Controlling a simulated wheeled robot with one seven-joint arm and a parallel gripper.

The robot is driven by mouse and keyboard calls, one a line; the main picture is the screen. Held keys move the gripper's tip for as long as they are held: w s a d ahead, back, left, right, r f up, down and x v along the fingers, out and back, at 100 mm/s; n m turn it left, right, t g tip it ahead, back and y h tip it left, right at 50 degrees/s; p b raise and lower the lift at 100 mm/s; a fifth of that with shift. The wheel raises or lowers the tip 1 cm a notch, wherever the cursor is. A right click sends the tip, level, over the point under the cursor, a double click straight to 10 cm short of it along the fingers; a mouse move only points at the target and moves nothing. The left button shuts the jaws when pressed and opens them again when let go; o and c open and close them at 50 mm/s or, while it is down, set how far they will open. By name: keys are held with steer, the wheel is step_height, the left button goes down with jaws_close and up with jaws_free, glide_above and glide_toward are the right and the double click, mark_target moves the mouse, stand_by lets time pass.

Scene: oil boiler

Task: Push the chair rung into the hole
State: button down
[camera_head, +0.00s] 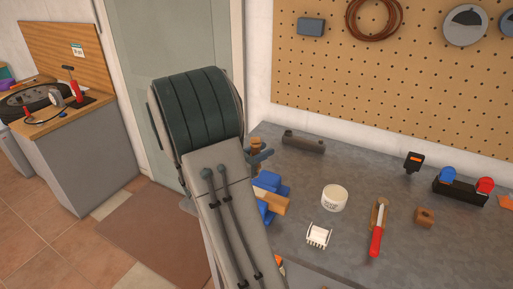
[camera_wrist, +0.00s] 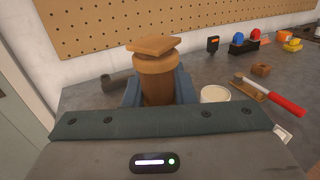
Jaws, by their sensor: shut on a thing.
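A turned brown wooden piece, seemingly the chair rung (camera_wrist: 157,88), stands between my gripper's (camera_wrist: 158,92) blue-grey fingers in the wrist view, with a flat square-edged piece at its top. My gripper is shut on it. In the head view only the rung's top (camera_head: 257,143) and part of my gripper (camera_head: 259,157) show past my arm. A blue vise (camera_head: 268,181) with a light wooden piece (camera_head: 272,201) sits below my gripper, partly behind my arm. No hole is visible, and the rung's lower end is hidden.
The grey bench (camera_head: 345,185) holds a white glue tub (camera_head: 334,197), a white bristled item (camera_head: 318,235), a red-handled tool (camera_head: 377,240), a small wooden block (camera_head: 424,217) and a dark cylinder (camera_head: 304,142). A pegboard (camera_head: 380,80) stands behind.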

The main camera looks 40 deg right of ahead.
steer(key=shift+a, duration=0.1)
steer(key=shift+f+b, duration=1.8)
steer(key=shift+f, duration=0.65)
steer(key=shift+f, duration=0.2)
steer(key=shift+f+b, duration=1.4)
steer(key=shift+f, duration=0.45)
steer(key=c, duration=1.1)
jaws_free()
steer(key=shift+a, duration=0.1)
